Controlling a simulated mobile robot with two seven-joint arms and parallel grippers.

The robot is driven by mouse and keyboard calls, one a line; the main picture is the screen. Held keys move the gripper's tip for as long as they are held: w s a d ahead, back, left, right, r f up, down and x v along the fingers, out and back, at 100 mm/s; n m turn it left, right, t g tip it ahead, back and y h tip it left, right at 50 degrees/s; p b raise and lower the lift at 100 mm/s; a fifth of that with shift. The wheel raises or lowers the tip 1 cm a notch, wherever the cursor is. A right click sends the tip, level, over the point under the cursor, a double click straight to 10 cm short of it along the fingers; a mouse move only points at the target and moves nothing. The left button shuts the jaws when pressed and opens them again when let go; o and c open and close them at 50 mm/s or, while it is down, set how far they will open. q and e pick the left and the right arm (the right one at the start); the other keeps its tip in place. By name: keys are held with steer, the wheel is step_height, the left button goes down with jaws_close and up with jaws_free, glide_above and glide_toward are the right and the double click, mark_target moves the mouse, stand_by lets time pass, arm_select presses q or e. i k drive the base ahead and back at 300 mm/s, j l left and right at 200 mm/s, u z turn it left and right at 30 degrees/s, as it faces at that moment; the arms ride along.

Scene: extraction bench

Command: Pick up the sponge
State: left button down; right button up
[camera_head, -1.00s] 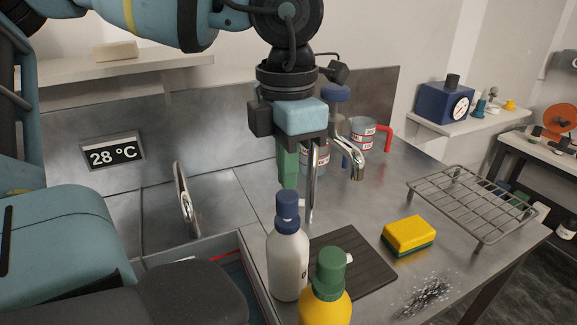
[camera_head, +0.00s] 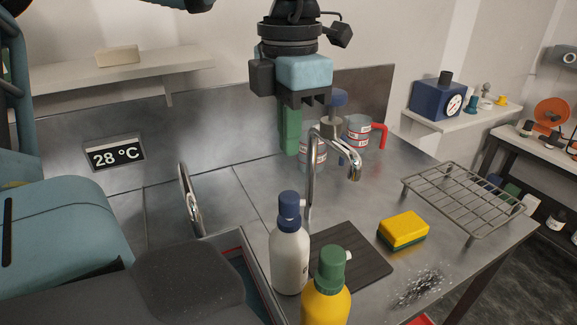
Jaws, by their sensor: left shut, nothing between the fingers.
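The sponge (camera_head: 403,229) is yellow with a dark green underside. It lies flat on the metal bench, right of a dark ribbed mat and in front of the wire rack. My left gripper (camera_head: 290,138) hangs down behind the tap, above the back of the bench. Its green fingers are together with nothing between them. It is up and to the left of the sponge, well apart from it. My right gripper does not show.
A white bottle (camera_head: 289,255) and a yellow bottle (camera_head: 325,297) stand at the front. The curved tap (camera_head: 312,180) and measuring jugs (camera_head: 357,132) stand near my left gripper. The wire rack (camera_head: 465,197) is behind the sponge. Pale grains (camera_head: 419,287) lie before it.

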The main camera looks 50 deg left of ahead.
mark_target(404, 229)
steer(key=k+l, duration=0.55)
steer(key=l, duration=0.15)
steer(key=k+l, duration=0.6)
steer(key=l, duration=0.15)
